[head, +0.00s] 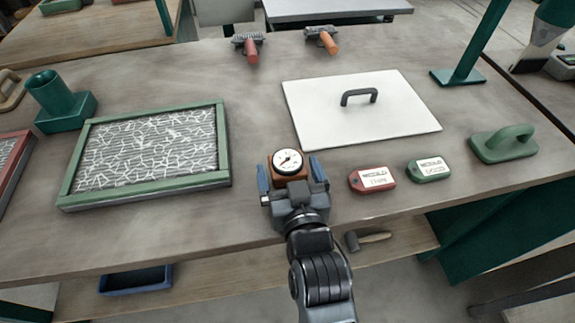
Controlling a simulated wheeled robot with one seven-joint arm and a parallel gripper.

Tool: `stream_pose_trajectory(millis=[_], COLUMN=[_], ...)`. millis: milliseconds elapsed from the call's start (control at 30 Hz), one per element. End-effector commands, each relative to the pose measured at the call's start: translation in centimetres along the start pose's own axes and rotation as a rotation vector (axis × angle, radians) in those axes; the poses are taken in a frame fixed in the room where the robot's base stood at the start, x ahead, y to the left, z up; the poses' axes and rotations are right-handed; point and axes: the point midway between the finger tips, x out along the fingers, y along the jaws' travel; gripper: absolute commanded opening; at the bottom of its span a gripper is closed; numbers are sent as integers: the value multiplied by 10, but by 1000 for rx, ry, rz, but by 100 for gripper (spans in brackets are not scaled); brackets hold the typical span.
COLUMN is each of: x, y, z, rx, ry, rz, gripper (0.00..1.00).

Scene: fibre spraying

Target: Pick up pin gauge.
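The pin gauge (287,162) has a round white dial with a dark rim on an orange-brown block. It sits near the middle of the table's front part. My gripper (291,173) reaches in from the front edge, with its two blue fingers spread to the left and right of the gauge. The fingers look open, with a narrow gap at the gauge's sides. The lower front of the gauge is hidden by my gripper's body.
A green-framed panel (70,193) with a cracked-looking surface lies left. A white board (410,125) with a dark handle lies behind right. A red tag (372,180) and a green tag (429,169) lie close to the right. Two orange-handled brushes (251,52) (328,43) lie at the back.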

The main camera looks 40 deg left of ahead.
Motion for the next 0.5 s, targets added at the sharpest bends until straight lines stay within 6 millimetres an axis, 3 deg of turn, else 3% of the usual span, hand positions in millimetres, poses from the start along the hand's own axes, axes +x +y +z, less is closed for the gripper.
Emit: stream_pose_trajectory(millis=[67, 500], x=[0, 0], y=[0, 0], z=[0, 0], rx=[0, 0], ry=[0, 0], rz=[0, 0], gripper=[88, 46])
